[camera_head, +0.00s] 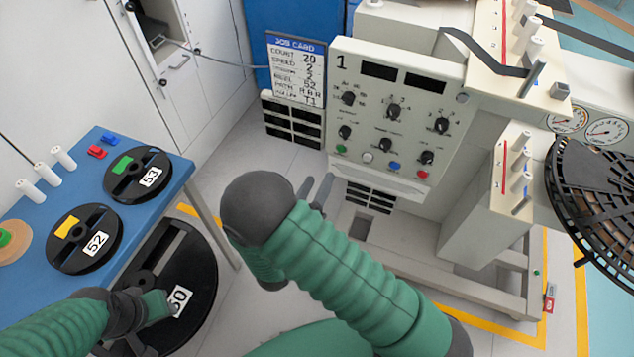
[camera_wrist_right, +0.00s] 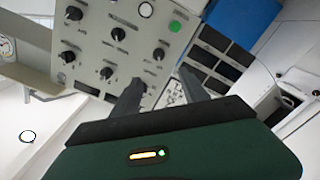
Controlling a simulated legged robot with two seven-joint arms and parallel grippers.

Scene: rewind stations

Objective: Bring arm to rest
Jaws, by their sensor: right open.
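My right arm (camera_head: 345,255) is green with dark joints and reaches up across the middle of the head view, in front of the control panel. My right gripper (camera_head: 316,190) shows as two grey fingers just below the panel's lower left. In the right wrist view the gripper (camera_wrist_right: 160,88) has its fingers apart with nothing between them, and the panel's dials lie behind. My left arm (camera_head: 50,330) comes in at the lower left, over the floor reel marked 50 (camera_head: 205,265). The jaws of the left gripper cannot be made out.
The control panel (camera_head: 365,105) of station 1 stands ahead, with a job card (camera_head: 295,70) beside it. A blue table (camera_head: 165,200) at left bears reels 52 (camera_head: 72,262) and 53 (camera_head: 120,188). A black spoked reel (camera_head: 610,245) is at right.

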